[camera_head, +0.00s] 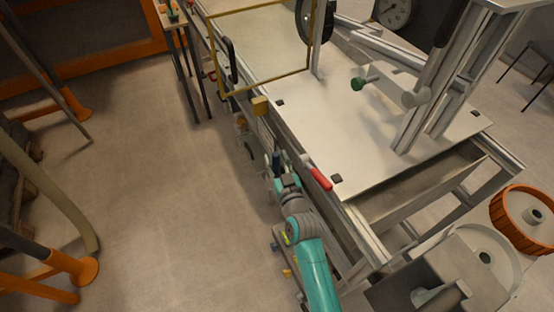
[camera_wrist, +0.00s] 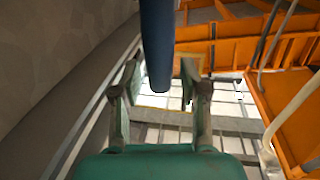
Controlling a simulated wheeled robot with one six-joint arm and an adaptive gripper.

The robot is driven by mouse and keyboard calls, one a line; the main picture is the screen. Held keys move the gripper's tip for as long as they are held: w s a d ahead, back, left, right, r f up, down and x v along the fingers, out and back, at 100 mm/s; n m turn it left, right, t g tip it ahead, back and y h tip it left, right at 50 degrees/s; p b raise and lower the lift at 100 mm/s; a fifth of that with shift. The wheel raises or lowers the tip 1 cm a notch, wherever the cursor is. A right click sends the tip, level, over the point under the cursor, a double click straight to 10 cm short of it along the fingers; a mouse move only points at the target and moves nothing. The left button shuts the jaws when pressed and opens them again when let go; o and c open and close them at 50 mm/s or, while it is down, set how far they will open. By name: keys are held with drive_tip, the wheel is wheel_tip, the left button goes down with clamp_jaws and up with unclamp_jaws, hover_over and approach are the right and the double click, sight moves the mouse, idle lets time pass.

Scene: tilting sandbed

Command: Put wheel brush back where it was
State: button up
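My gripper (camera_wrist: 160,88) points away from the wrist camera, its two fingers apart. A dark blue rod or handle (camera_wrist: 158,45) hangs from the top of the wrist view, its lower end between the fingers. Narrow gaps show beside it, and I see no clear contact. In the head view my gripper (camera_head: 280,172) is low beside the long side of the metal table, next to a small dark blue upright piece (camera_head: 276,160). I cannot tell whether this blue piece is the wheel brush's handle; no bristles show. My arm hides part of the table's side.
Orange-framed equipment (camera_head: 75,268) stands left. The floor (camera_head: 165,190) between is clear.

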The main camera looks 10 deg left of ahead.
drive_tip(key=shift+r, duration=0.1)
drive_tip(key=shift+s+d, duration=0.1)
drive_tip(key=shift+s, duration=0.05)
drive_tip(key=v, duration=1.1)
drive_tip(key=shift+s, duration=0.3)
drive_tip(key=shift+d, duration=0.15)
drive_tip(key=s+d+f+m+h, duration=0.35)
drive_tip(key=s+d, duration=1.05)
drive_tip(key=s, duration=0.5)
drive_tip(key=s+d+r+h, duration=0.2)
drive_tip(key=s+d+r, duration=0.1)
drive_tip(key=s, duration=0.6)
drive_tip(key=s+d+r+m+g+h, duration=0.1)
drive_tip(key=s+r, duration=0.4)
drive_tip(key=s, duration=0.5)
drive_tip(key=d+h, duration=0.1)
drive_tip(key=d, duration=0.1)
drive_tip(key=shift+s+d+g, duration=0.15)
drive_tip(key=shift+d+g, duration=0.15)
drive_tip(key=shift+d, duration=0.05)
